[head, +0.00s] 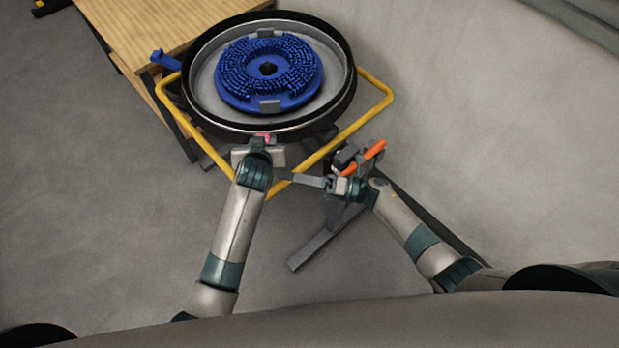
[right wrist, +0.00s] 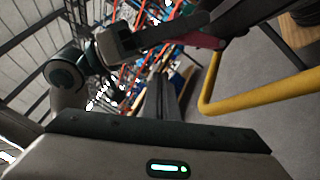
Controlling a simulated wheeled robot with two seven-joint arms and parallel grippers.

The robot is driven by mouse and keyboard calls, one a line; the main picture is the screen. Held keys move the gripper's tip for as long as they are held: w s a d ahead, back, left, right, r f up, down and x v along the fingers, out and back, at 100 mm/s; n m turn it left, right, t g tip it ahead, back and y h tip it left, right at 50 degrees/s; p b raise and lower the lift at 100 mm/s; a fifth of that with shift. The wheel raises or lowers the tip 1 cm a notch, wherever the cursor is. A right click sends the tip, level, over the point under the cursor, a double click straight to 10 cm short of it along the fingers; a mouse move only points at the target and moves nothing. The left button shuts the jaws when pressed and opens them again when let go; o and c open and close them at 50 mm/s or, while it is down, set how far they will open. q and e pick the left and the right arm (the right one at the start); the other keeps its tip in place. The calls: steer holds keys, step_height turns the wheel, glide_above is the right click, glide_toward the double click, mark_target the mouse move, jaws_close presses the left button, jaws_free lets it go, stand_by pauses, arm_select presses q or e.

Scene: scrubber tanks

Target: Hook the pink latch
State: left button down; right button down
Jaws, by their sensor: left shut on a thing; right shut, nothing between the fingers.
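The pink latch (head: 263,136) is at the front outer rim of the round black-edged tank (head: 196,118). My left gripper (head: 261,144) is shut on the latch and covers most of it. In the right wrist view the pink latch (right wrist: 207,41) shows as a pink strip beside the fingers of my left gripper (right wrist: 185,30). My right gripper (head: 292,177) is shut and empty, just right of and below the left one, apart from the latch. Whether the latch is hooked cannot be told.
A blue brush disc (head: 238,92) lies inside the tank. A yellow tube frame (head: 376,112) runs round the tank and passes close to both grippers. An orange handle (head: 375,151) is by my right wrist. A wooden table (head: 135,35) stands behind left. The floor at left is clear.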

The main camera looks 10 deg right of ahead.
arm_select(q)
steer(key=shift+w+r, duration=0.1)
steer(key=shift+r, duration=0.05)
arm_select(e)
steer(key=w+a+r, duration=0.2)
steer(key=w+a, duration=0.2)
steer(key=shift+w+r, duration=0.2)
steer(key=shift+w, duration=0.2)
